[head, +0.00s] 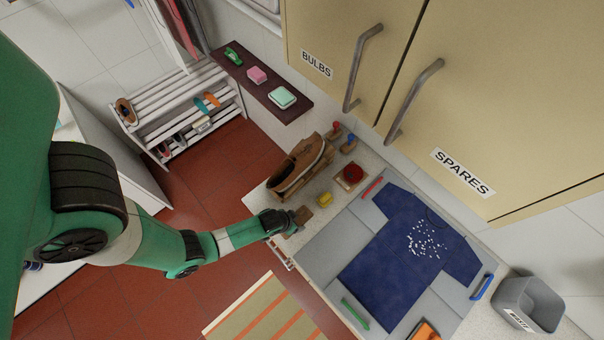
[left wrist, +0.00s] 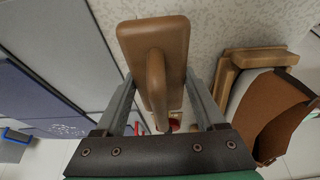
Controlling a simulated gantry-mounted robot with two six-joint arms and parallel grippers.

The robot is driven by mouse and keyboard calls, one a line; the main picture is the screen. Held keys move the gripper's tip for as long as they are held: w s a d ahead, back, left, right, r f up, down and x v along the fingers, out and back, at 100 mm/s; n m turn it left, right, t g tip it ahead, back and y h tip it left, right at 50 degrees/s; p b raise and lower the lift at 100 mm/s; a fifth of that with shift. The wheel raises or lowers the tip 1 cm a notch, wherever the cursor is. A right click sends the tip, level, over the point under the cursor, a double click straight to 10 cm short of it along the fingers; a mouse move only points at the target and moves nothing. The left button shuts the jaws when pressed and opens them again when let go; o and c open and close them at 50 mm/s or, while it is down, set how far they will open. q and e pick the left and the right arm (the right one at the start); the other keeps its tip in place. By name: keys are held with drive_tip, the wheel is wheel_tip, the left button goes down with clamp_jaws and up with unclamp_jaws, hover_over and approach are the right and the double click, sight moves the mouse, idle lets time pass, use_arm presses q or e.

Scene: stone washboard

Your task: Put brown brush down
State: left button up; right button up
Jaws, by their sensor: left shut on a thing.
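The brown brush (head: 303,215) is at the front left of the speckled counter, below the brown shoe. My left gripper (head: 292,220) is shut on it. In the left wrist view the brush (left wrist: 153,32) shows as a brown block with a raised grip, between the two fingers of the left gripper (left wrist: 158,95). I cannot tell whether the brush touches the counter. My right gripper is not in view.
The brown shoe (head: 300,168) on a wooden stand, a yellow item (head: 324,199) and a red tin (head: 350,174) stand close by. A navy shirt (head: 385,270) lies on the grey washboard (head: 333,249) to the right. A grey bin (head: 520,298) stands at far right.

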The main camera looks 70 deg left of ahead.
sight(297, 222)
use_arm(q)
drive_tip(key=shift+w+a+f, duration=0.1)
drive_tip(key=shift+f, duration=0.15)
drive_tip(key=b+x, duration=0.4)
drive_tip(key=shift+s+f, duration=0.15)
drive_tip(key=shift+s, duration=0.25)
drive_tip(key=shift+s+d+f, duration=0.1)
drive_tip(key=shift+s+d, duration=0.05)
drive_tip(key=shift+d, duration=0.1)
drive_tip(key=shift+c, duration=0.7)
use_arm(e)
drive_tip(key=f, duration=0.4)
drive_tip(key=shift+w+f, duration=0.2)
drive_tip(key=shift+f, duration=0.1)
